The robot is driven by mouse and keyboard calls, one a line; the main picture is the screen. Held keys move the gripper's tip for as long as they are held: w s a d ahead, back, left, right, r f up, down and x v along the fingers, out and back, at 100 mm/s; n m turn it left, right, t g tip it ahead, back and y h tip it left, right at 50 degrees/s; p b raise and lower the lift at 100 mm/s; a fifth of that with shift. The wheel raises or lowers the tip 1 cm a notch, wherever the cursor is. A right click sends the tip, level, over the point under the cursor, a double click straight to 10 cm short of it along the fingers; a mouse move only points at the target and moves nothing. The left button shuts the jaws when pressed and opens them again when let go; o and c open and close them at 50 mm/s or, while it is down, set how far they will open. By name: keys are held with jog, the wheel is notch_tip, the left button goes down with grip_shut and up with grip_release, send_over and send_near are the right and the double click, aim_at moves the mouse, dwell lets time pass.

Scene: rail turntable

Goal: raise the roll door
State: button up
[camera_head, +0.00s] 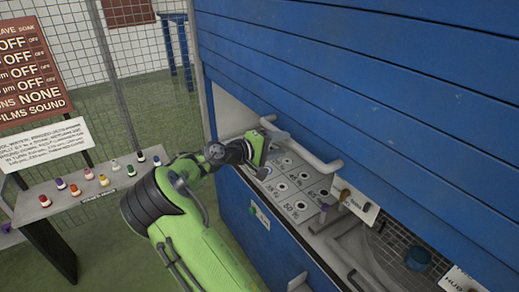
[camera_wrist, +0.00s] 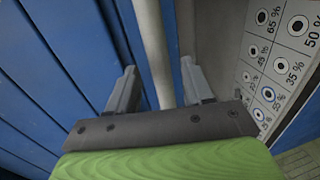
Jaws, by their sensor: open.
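The roll door (camera_head: 370,75) is made of blue slats and hangs partly raised above the counter. A pale grey bar handle (camera_head: 300,150) runs along its lower edge. My gripper (camera_head: 268,143) is at the left end of this handle. In the wrist view, the two fingers of my gripper (camera_wrist: 160,88) are apart. The handle (camera_wrist: 153,45) passes between them, with a gap on each side, so the gripper is around the handle without closing on it. Blue slats (camera_wrist: 105,45) show behind the fingers. In the head view, my wrist partly hides the fingertips.
Under the door, a counter panel (camera_head: 283,197) carries percent labels with round holes. A blue cup-like object (camera_head: 417,258) stands on a dark grid at the right. At the left are a shelf (camera_head: 60,207) with several coloured bottles, a sign board (camera_head: 28,60) and a wire fence (camera_head: 140,50).

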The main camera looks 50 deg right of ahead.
jog(key=v, duration=1.1)
jog(key=shift+a, duration=0.35)
jog(key=shift+s+d, duration=0.1)
